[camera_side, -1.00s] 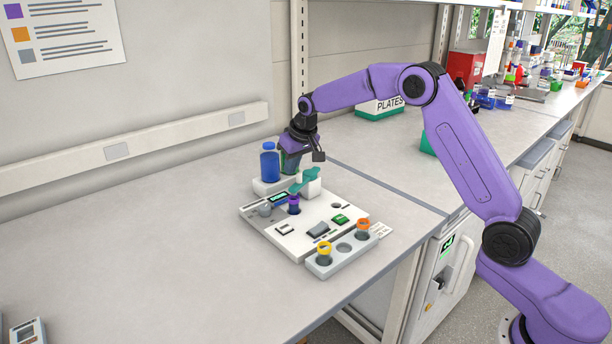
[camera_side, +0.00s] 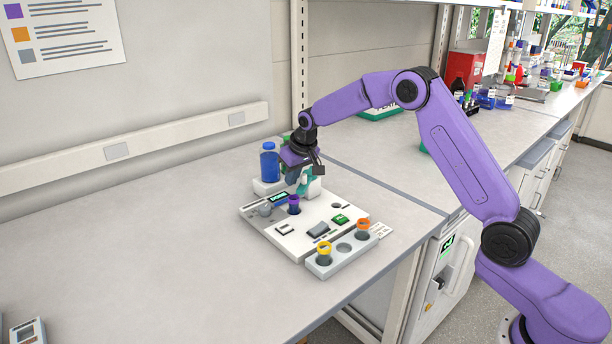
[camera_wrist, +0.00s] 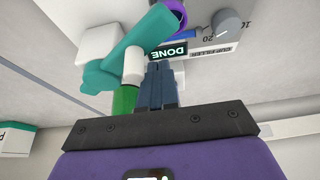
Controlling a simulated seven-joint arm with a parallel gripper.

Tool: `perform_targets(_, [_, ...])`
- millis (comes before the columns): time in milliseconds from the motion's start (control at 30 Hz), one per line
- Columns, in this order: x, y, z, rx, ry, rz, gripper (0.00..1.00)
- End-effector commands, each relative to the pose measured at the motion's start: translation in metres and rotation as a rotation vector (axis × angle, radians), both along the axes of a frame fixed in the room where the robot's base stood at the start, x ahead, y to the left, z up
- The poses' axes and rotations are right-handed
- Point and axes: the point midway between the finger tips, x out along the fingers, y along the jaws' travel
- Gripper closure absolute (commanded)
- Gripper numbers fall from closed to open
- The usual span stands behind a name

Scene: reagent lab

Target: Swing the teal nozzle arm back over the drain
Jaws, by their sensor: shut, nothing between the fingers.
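The teal nozzle arm (camera_side: 308,182) sits on a white block (camera_side: 315,188) at the back of the dispenser panel. In the wrist view, the teal nozzle arm (camera_wrist: 128,45) reaches from its pivot toward the purple-rimmed tube (camera_wrist: 176,12), and a white peg (camera_wrist: 133,66) stands on it. My gripper (camera_side: 291,182) is low behind the panel, next to the nozzle arm, partly covering it. In the wrist view, my gripper (camera_wrist: 160,68) is shut and empty, close beside the peg; I cannot tell if they touch. A dark round hole (camera_side: 336,205), possibly the drain, is at the panel's right.
A blue bottle (camera_side: 269,162) and a green bottle (camera_wrist: 125,98) stand behind the panel. The display (camera_wrist: 168,52) reads DONE; a grey knob (camera_wrist: 227,25) is beside it. A rack (camera_side: 344,249) with yellow- and orange-rimmed tubes is in front.

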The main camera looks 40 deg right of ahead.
Motion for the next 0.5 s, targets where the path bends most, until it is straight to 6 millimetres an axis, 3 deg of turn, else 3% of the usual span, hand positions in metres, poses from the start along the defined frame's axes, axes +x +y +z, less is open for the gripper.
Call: perform_targets(500, [-0.0075, -0.0037, 0.0023, 0.000, -0.004, 0.000, 1.00])
